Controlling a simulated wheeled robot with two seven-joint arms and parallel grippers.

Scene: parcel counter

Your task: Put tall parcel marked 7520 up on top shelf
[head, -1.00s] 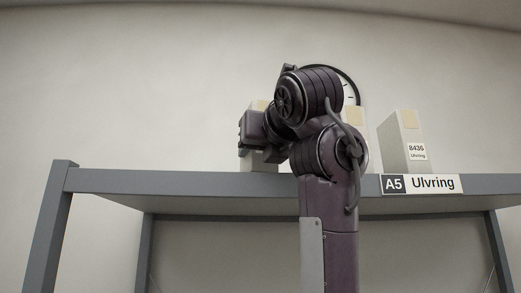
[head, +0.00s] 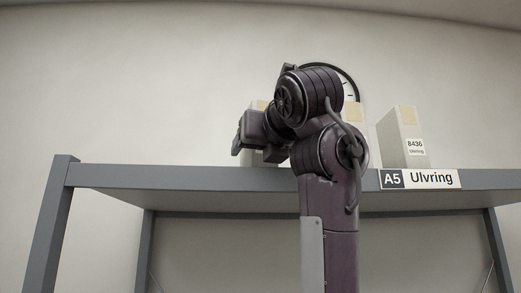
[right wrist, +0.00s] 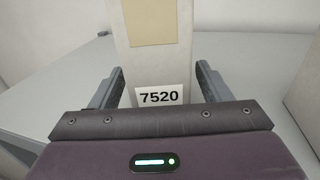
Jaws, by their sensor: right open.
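The tall pale parcel marked 7520 (right wrist: 158,60) stands upright between the fingers of my right gripper (right wrist: 160,70) in the right wrist view. The fingers are open, with a gap at each side of the parcel. In the head view my right gripper (head: 256,146) is above the top shelf (head: 190,178), and the parcel (head: 252,160) shows only in part behind it, on the shelf. My left gripper is not in view.
A parcel marked 8436 (head: 400,135) stands on the shelf to the right, above the A5 Ulvring sign (head: 420,180). Another pale parcel (head: 354,115) is mostly hidden behind my arm. The shelf's left end looks clear.

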